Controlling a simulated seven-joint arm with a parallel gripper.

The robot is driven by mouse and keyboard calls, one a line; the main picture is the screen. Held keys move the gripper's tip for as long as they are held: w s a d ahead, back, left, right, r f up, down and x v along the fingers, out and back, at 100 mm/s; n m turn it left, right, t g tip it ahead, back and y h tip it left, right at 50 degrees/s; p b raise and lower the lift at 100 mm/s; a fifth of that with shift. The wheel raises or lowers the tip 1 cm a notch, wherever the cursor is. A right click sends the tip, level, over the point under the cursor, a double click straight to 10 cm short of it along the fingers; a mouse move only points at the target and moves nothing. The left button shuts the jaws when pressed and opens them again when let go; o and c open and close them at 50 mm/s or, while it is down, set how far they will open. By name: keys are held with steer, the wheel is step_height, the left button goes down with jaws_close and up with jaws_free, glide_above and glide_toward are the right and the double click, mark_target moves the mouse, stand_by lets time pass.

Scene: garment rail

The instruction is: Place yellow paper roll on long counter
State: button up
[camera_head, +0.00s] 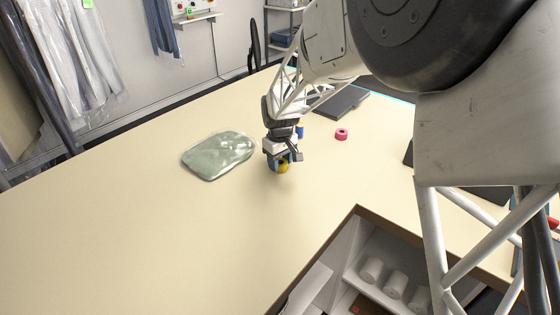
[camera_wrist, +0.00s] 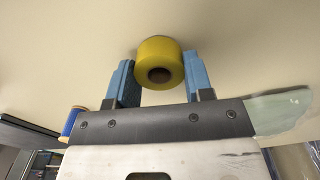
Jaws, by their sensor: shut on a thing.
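The yellow paper roll (camera_head: 282,167) is at my gripper (camera_head: 284,158), over the middle of the long counter (camera_head: 130,240). In the wrist view the roll (camera_wrist: 160,52) sits between the two blue fingers of my gripper (camera_wrist: 160,64), with its dark core hole facing the camera. My gripper is shut on the roll. In the head view the fingers partly hide the roll. I cannot tell whether its underside touches the counter top.
A pale green wrapped packet (camera_head: 218,155) lies left of my gripper. A blue spool (camera_head: 300,131), a pink ring (camera_head: 341,134) and a dark flat case (camera_head: 342,103) are behind and right. White rolls (camera_head: 395,284) fill a shelf below the counter. The counter's left front is clear.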

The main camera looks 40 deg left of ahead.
mark_target(280, 162)
steer(key=shift+f, duration=0.1)
steer(key=o, duration=0.9)
step_height(280, 162, up, 12)
stand_by(0.4)
stand_by(0.5)
steer(key=shift+d+r, duration=0.1)
steer(key=shift+r, duration=0.1)
